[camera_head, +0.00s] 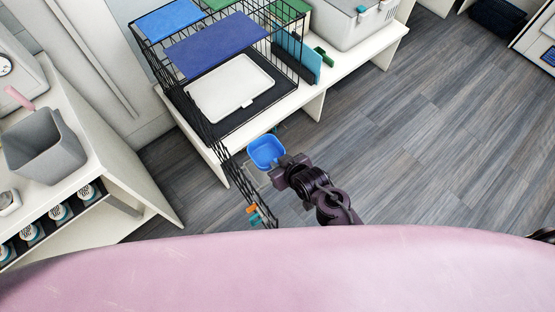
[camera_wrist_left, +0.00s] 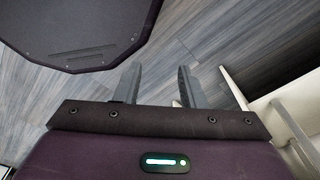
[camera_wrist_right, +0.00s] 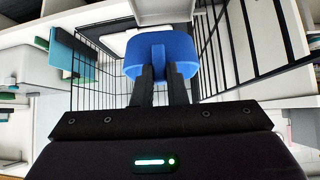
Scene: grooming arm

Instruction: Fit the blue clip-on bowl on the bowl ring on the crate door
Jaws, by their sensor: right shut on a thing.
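The blue clip-on bowl (camera_head: 266,152) is in my right gripper (camera_head: 283,166), next to the open wire crate door (camera_head: 232,165) in the head view. In the right wrist view the bowl (camera_wrist_right: 160,52) sits between the fingertips of the right gripper (camera_wrist_right: 160,75), with the fingers shut on a blue tab on its side. The bowl ring seems to be at the bowl, but I cannot tell whether the bowl sits in it. My left gripper (camera_wrist_left: 154,85) shows in the left wrist view with its fingers apart and nothing between them. It is not visible in the head view.
The wire crate (camera_head: 190,75) stands on a white bench (camera_head: 330,75) with a white mat (camera_head: 230,95) inside. Orange and blue clips (camera_head: 254,212) are low on the door. A grey bin (camera_head: 45,145) stands on the left shelf unit.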

